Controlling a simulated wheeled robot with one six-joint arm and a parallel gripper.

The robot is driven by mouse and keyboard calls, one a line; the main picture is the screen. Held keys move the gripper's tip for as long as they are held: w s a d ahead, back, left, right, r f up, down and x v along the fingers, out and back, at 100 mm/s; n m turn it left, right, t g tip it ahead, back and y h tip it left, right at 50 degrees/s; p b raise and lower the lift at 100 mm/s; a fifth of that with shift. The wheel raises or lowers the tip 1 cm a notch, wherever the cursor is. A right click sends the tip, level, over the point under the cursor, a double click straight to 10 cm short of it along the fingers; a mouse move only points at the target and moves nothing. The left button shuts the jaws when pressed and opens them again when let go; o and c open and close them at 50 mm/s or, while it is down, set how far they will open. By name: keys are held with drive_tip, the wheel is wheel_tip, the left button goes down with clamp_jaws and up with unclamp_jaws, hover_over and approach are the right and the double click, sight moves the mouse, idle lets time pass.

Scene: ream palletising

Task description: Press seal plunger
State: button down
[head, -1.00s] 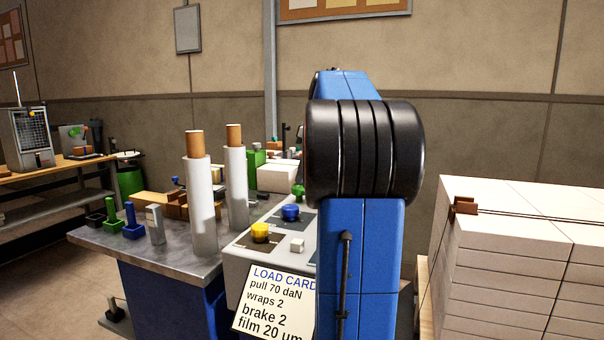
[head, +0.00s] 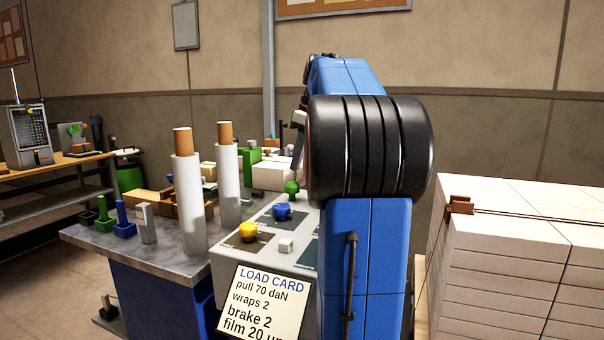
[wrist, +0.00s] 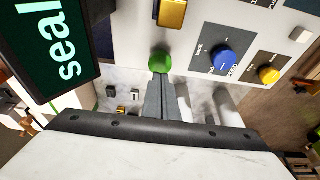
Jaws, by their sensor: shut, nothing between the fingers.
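A round green knob (head: 291,187) stands at the far side of the grey control panel (head: 262,262), just left of my arm. It looks like the plunger, though I see no label on it. In the wrist view the green knob (wrist: 160,61) shows right at the tips of my gripper (wrist: 160,78). The fingers are closed together and empty. Whether they touch the knob or hover over it, I cannot tell. A dark green sign reading "seal" (wrist: 62,45) is at the upper left of the wrist view. My arm hides most of the gripper in the head view.
A blue knob (head: 282,211), a yellow knob (head: 248,231) and a white switch (head: 286,245) sit on the panel near the green knob. Two white film rolls (head: 187,200) stand on the bench to the left. A pallet stack of white reams (head: 500,260) stands right.

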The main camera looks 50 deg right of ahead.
drive_tip(key=a+v, duration=0.1)
drive_tip(key=v, duration=0.7)
drive_tip(key=shift+d+r, duration=0.2)
drive_tip(key=shift+d, duration=0.15)
idle(0.4)
